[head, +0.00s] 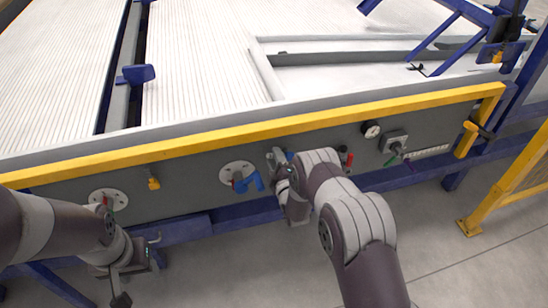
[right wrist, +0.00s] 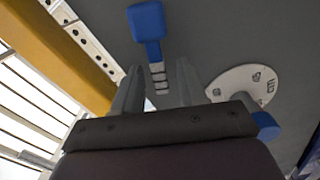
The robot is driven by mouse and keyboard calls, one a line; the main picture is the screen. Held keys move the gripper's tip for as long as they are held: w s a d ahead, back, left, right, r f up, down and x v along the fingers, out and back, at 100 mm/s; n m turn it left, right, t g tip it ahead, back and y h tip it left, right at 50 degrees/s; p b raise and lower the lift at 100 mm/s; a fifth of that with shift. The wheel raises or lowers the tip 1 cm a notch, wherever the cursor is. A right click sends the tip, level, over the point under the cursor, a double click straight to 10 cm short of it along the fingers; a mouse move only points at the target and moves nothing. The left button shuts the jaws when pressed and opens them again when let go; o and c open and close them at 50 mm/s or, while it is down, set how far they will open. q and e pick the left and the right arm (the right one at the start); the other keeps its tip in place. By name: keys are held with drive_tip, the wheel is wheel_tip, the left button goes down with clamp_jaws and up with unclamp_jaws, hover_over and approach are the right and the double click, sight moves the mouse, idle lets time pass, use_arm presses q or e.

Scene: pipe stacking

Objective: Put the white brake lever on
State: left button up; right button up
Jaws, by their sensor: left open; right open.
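No lever that is plainly white all over can be made out. In the right wrist view a lever with a blue grip (right wrist: 147,22) and a pale banded shaft (right wrist: 158,76) shows beyond and between the fingers of my right gripper (right wrist: 158,68). The gripper is open, and whether it touches the shaft cannot be told. In the head view my right gripper (head: 276,158) is at the grey panel, right of a round white plate (head: 236,166) with a blue handle (head: 254,181); my arm hides part of the panel. My left gripper (head: 120,292) is open and empty below the panel, at the lower left.
Floor lies open in front.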

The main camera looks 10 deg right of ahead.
drive_tip(key=shift+w, duration=0.85)
drive_tip(key=shift+c, duration=0.3)
clamp_jaws()
